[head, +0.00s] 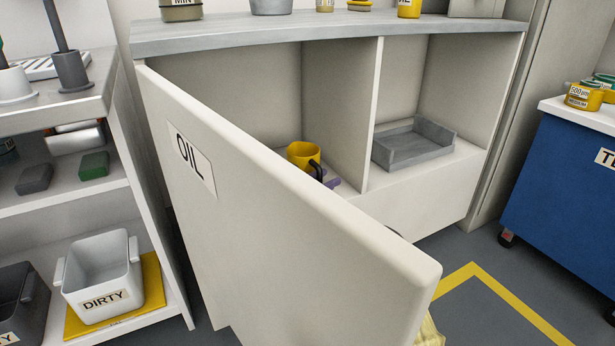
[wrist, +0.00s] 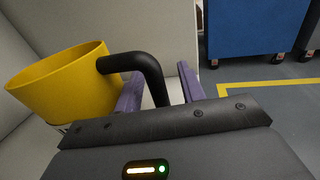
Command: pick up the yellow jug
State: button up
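The yellow jug (head: 300,153) stands in the left compartment of the cabinet, with its black handle toward the right. In the wrist view the jug (wrist: 62,85) is at the left and its black handle (wrist: 150,72) reaches down between the purple fingers of my gripper (wrist: 160,92). The fingers are apart, with a visible gap between the handle and the right finger. In the head view only a bit of my gripper (head: 333,183) shows beside the handle; the open door hides the rest.
The open cabinet door marked OIL (head: 280,210) juts out in front of the left compartment. A grey tray (head: 412,150) lies in the right compartment. A blue cart (head: 560,185) stands at the right, and shelves with a DIRTY bin (head: 100,280) at the left.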

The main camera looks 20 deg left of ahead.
jog(key=shift+c, duration=0.4)
grip_shut()
jog(key=shift+r, duration=0.1)
